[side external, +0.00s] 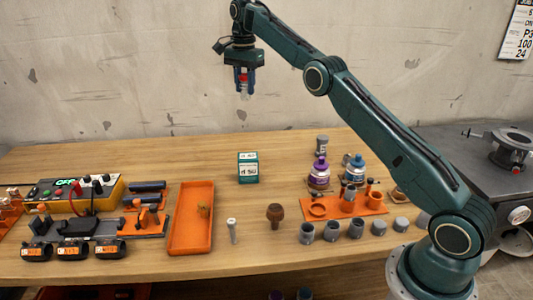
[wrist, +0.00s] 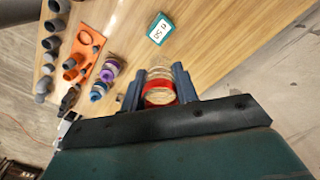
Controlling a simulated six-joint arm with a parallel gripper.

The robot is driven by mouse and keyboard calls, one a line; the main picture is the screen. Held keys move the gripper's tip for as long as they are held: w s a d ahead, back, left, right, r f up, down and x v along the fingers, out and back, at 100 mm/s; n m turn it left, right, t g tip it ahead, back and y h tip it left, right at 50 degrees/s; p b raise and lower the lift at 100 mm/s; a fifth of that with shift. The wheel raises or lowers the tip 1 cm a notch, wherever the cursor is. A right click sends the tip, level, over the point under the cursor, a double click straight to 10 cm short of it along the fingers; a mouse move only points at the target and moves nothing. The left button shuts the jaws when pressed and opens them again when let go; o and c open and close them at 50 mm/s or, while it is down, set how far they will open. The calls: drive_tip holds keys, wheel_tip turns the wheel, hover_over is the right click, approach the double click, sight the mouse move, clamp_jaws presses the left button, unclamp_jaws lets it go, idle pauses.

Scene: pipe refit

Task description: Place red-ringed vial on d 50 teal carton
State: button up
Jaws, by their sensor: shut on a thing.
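My gripper (side external: 244,84) is raised high above the table, over the area of the teal carton. It is shut on the red-ringed vial (side external: 243,92), which hangs upright below the fingers. In the wrist view the vial (wrist: 158,92) shows its red ring between the two dark fingers. The teal carton (side external: 248,168) stands on the table below, with a white label reading d 50. It also shows in the wrist view (wrist: 159,30), ahead of the vial and apart from it. The carton's top looks bare.
An orange tray (side external: 191,218) lies left of the carton. Purple (side external: 319,172) and blue (side external: 355,168) bottles stand to the right, behind an orange holder (side external: 345,206). Several grey pipe fittings line the front right. The table around the carton is clear.

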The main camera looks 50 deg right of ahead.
drive_tip(key=shift+f, duration=0.15)
wheel_tip(320, 180, down, 16)
drive_tip(key=shift+r, duration=0.25)
idle(0.7)
drive_tip(key=shift+f, duration=2.1)
drive_tip(key=shift+f, duration=0.2)
drive_tip(key=o, duration=0.9)
drive_tip(key=shift+o, duration=0.2)
drive_tip(key=shift+r, duration=0.1)
